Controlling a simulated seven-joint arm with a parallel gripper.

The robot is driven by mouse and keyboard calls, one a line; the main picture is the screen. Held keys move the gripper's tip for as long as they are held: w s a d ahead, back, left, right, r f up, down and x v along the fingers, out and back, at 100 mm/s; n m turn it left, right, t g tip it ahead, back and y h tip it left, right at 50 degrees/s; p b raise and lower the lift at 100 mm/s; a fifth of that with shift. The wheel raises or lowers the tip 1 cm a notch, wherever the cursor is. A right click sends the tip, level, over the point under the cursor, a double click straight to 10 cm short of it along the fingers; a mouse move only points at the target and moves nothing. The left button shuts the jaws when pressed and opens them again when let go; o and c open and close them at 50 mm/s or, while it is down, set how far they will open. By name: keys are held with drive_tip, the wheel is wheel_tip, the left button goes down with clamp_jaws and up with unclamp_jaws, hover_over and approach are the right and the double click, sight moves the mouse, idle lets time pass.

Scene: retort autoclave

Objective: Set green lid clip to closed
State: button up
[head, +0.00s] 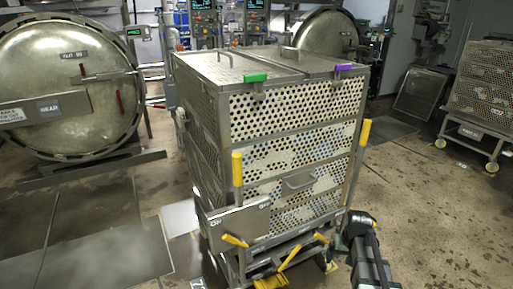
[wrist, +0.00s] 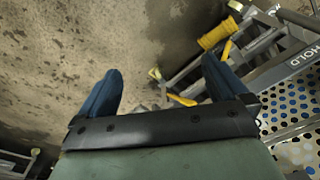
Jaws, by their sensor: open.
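The green lid clip (head: 256,77) sits at the front top edge of a perforated metal basket (head: 297,183), left of centre, with a grey latch piece below it. Whether it is open or closed is hard to tell at this size. The clip is not in the wrist view. My gripper (wrist: 160,65) is open and empty, its two dark blue fingers spread apart over the floor beside the basket's cart. In the head view my arm shows low at the right of the basket, well below and apart from the green clip.
A purple clip (head: 343,67) sits on the same edge, further right. Yellow handles (head: 237,169) stand at the basket's front corners. A round retort door (head: 65,85) is at left, another basket (head: 482,85) at far right. The floor (head: 440,215) between is clear.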

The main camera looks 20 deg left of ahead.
drive_tip(key=w+a+r+n, duration=0.1)
drive_tip(key=w+a+r, duration=0.25)
drive_tip(key=r, duration=0.25)
drive_tip(key=w+a+r+t, duration=0.1)
drive_tip(key=w+a+r, duration=0.25)
drive_tip(key=r, duration=0.25)
drive_tip(key=w+a+r+n, duration=0.1)
drive_tip(key=w+a+r, duration=0.25)
drive_tip(key=r, duration=0.25)
drive_tip(key=n+t+y, duration=0.1)
drive_tip(key=n+y, duration=0.2)
drive_tip(key=n, duration=0.2)
approach(256, 74)
drive_tip(key=x, duration=0.8)
drive_tip(key=shift+w+a+f, duration=0.2)
drive_tip(key=shift+f, duration=0.05)
drive_tip(key=shift+c, duration=0.3)
drive_tip(key=c, duration=0.9)
